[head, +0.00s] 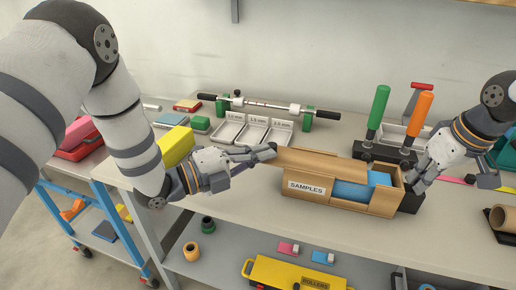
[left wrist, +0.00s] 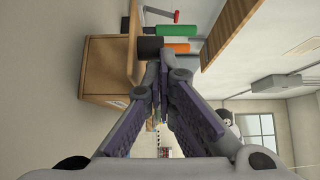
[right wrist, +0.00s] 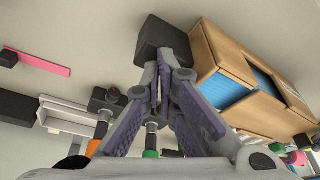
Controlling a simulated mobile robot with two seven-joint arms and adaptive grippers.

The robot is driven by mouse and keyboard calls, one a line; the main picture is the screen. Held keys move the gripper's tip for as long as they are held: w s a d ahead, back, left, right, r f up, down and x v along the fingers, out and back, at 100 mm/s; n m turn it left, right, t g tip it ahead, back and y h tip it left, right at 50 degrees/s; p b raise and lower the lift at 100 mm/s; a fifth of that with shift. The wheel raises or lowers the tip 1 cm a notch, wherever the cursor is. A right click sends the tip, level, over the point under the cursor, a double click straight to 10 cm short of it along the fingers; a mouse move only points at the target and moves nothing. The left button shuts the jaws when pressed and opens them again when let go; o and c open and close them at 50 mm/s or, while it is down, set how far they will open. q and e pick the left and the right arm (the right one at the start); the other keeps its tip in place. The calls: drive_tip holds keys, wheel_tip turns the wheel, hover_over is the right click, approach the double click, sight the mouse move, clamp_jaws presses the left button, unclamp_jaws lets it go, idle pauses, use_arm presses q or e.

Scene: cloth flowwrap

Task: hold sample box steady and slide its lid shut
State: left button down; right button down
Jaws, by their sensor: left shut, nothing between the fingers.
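The wooden sample box (head: 296,207), labelled SAMPLES, stands on the bench and also shows in the right wrist view (right wrist: 222,60). Its flat wooden lid (head: 310,162) covers the left part and juts out past the box's left end. The right part is open and shows blue contents (head: 352,191). My left gripper (head: 272,152) is shut and empty, with its tips at the lid's left end; whether they touch it is unclear. My right gripper (head: 411,187) appears shut at the box's right end, beside a dark block (right wrist: 163,46). Contact with the box is unclear.
A black device with a green handle (head: 378,112) and an orange handle (head: 420,114) stands close behind the box. A rack with a metal rod (head: 265,104) and labelled trays (head: 254,132) is further back. The bench front is clear.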

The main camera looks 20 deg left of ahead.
use_arm(q)
drive_tip(key=shift+d+f, duration=0.2)
drive_tip(key=shift+d, duration=0.2)
